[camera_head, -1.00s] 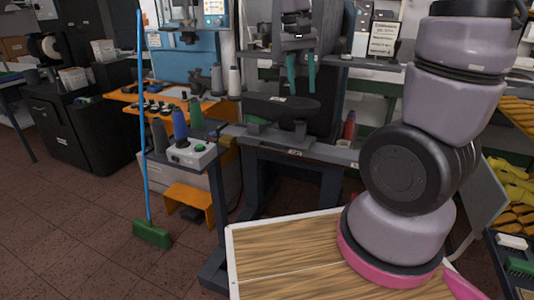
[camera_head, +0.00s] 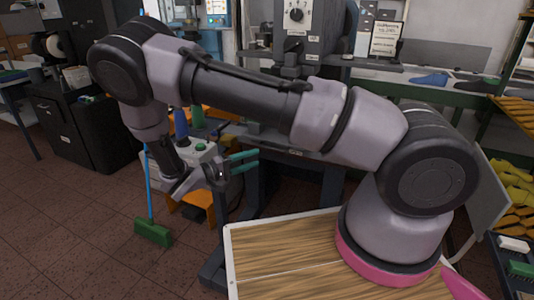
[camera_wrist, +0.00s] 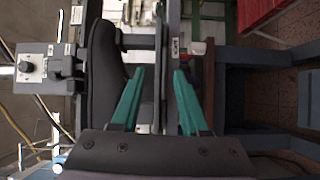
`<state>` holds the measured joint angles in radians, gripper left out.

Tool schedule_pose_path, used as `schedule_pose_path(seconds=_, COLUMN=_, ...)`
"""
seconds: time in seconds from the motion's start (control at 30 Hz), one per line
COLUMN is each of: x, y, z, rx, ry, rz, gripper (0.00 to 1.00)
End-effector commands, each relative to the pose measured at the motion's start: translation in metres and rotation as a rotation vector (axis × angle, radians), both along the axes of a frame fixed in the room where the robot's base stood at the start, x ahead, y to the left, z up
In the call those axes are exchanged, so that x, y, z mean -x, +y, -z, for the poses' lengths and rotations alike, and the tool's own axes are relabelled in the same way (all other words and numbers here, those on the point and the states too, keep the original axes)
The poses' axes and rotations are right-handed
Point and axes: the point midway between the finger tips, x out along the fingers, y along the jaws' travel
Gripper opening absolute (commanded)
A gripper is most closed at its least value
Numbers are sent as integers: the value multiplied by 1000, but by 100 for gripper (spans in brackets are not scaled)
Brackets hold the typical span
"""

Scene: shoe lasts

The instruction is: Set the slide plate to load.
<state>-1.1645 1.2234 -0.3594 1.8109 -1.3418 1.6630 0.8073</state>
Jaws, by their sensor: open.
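My gripper (camera_head: 257,161) hangs at the front left of the dark press-like machine (camera_head: 308,35) in the head view, its teal fingers pointing right. In the wrist view my gripper (camera_wrist: 160,72) is open, with its two fingers apart. A dark bar lies between and beyond the fingers; I cannot tell whether they touch it. A dark, rounded plate-like part (camera_wrist: 104,62) lies just left of the fingers. I cannot tell for sure which part is the slide plate, or its setting. My arm hides the middle of the machine in the head view.
A grey control box with a knob (camera_wrist: 30,67) is at the left of the wrist view. A green bottle (camera_head: 197,115) and a blue spool (camera_head: 180,124) stand beside the machine. A broom with a green head (camera_head: 152,232) stands on the open floor at left.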

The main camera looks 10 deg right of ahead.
Motion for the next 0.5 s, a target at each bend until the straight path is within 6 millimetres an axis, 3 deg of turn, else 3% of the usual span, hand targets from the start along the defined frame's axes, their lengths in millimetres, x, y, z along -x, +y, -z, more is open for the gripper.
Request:
schedule_pose_path(seconds=0.1, x=0, y=13, z=22, rx=95, ry=-51, rz=-109, gripper=45)
schedule_pose_path(seconds=0.27, x=0, y=21, z=33, rx=146, ry=-89, rz=-181, gripper=45)
schedule_pose_path(seconds=0.5, x=-13, y=0, z=30, rx=152, ry=-94, rz=-185, gripper=45)
